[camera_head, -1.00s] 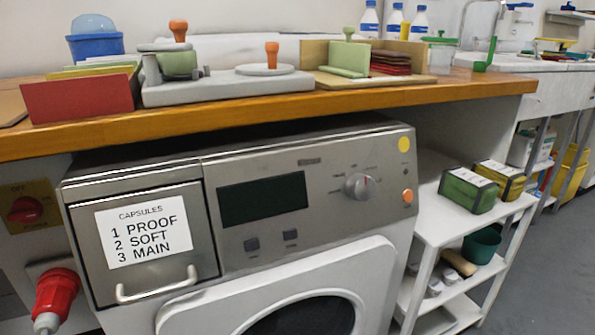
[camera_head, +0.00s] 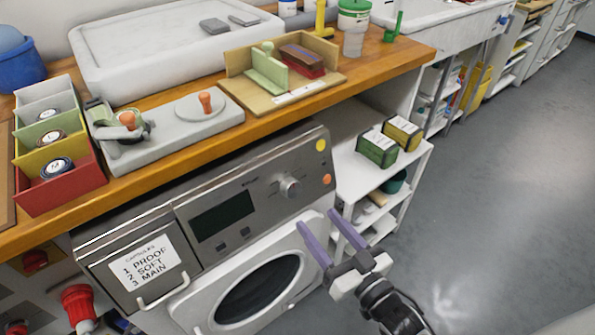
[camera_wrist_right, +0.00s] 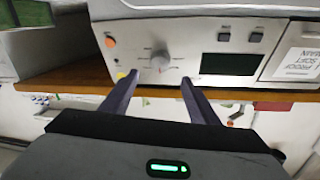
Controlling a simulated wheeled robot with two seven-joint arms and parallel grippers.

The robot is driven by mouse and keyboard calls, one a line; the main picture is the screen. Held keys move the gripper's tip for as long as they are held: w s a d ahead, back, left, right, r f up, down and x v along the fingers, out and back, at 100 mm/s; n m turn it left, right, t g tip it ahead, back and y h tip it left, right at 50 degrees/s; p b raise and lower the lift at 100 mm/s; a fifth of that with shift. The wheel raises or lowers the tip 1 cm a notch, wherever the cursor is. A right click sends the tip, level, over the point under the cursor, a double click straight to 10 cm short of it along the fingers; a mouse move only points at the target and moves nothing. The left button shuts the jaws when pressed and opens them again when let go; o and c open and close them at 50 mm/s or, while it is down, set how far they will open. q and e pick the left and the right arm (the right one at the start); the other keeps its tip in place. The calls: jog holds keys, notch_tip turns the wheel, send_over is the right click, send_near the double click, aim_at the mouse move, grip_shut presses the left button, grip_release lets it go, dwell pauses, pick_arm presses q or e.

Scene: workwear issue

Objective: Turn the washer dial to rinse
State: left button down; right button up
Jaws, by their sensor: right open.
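The washer (camera_head: 238,216) stands under the wooden counter, its control panel facing me. Its round silver dial (camera_head: 289,186) is on the right part of the panel; the marks around it are too small to read. The dial also shows in the right wrist view (camera_wrist_right: 160,61), where the picture is upside down. My right gripper (camera_head: 317,218) is open and empty, in front of the washer and below the dial in the head view. In the wrist view its two fingers (camera_wrist_right: 155,85) point toward the panel, apart from the dial. My left gripper is not in view.
The wooden counter (camera_head: 160,176) overhangs the washer and carries a stamp press and colored bins. A white shelf (camera_head: 345,160) with green and yellow boxes stands right of the washer. The drawer handle (camera_head: 163,291) sticks out at left. The grey floor (camera_head: 480,200) at right is clear.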

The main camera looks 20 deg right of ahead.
aim_at(294, 190)
jog(key=x, duration=1)
jog(key=shift+w+r+b, duration=0.15)
jog(key=shift+r+b, duration=0.05)
jog(key=shift+b, duration=0.1)
jog(key=c, duration=1)
